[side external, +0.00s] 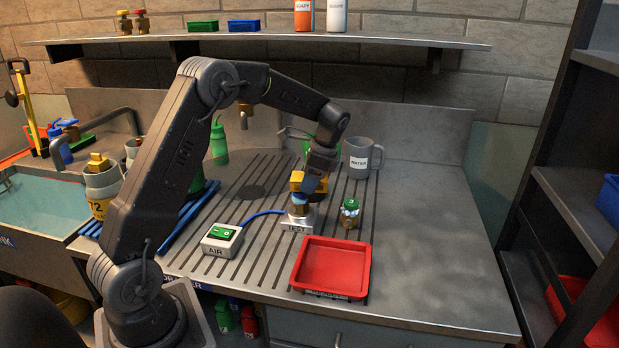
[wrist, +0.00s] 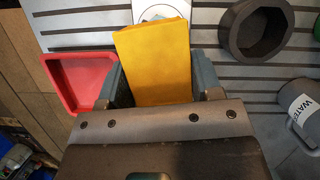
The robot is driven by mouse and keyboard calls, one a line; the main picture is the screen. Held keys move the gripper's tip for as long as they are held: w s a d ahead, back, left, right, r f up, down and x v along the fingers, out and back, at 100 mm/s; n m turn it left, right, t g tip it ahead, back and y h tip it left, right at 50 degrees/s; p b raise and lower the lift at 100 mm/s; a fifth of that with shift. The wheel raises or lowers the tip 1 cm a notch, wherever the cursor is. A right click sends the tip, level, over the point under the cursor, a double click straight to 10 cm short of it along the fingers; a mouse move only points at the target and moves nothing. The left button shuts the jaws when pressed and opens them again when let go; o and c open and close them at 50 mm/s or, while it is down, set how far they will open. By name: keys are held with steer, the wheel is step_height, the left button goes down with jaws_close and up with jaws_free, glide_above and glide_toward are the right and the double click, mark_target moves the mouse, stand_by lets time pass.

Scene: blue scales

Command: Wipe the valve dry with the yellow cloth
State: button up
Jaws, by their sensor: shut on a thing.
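My gripper (side external: 312,186) is shut on the yellow cloth (side external: 296,180), held just above the block labelled TEST (side external: 296,224). In the wrist view the folded cloth (wrist: 152,60) fills the space between the fingers and covers most of what lies beneath. Part of a pale round plate (wrist: 158,12) shows past its far edge. Something small and bluish sits between cloth and block; I cannot tell whether they touch. A brass valve with a green knob (side external: 351,204) stands on the bench right of the block, with pale blue-white patches around its middle.
A red tray (side external: 332,268) is in front, empty. The AIR box (side external: 222,239) is at left, its blue hose running toward the block. A grey WATER mug (side external: 361,157) stands behind; a dark hexagonal bowl (wrist: 232,40) shows in the wrist view. The bench's right side is clear.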

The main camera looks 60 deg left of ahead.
steer(key=shift+f, duration=0.35)
steer(key=shift+w+d+r, duration=0.15)
steer(key=shift+w+d, duration=0.35)
steer(key=shift+w, duration=0.2)
steer(key=shift+s+a, duration=0.5)
steer(key=shift+s, duration=0.2)
steer(key=shift+w, duration=0.1)
steer(key=shift+w+d+f, duration=0.3)
steer(key=shift+w+d, duration=0.25)
steer(key=shift+w, duration=0.05)
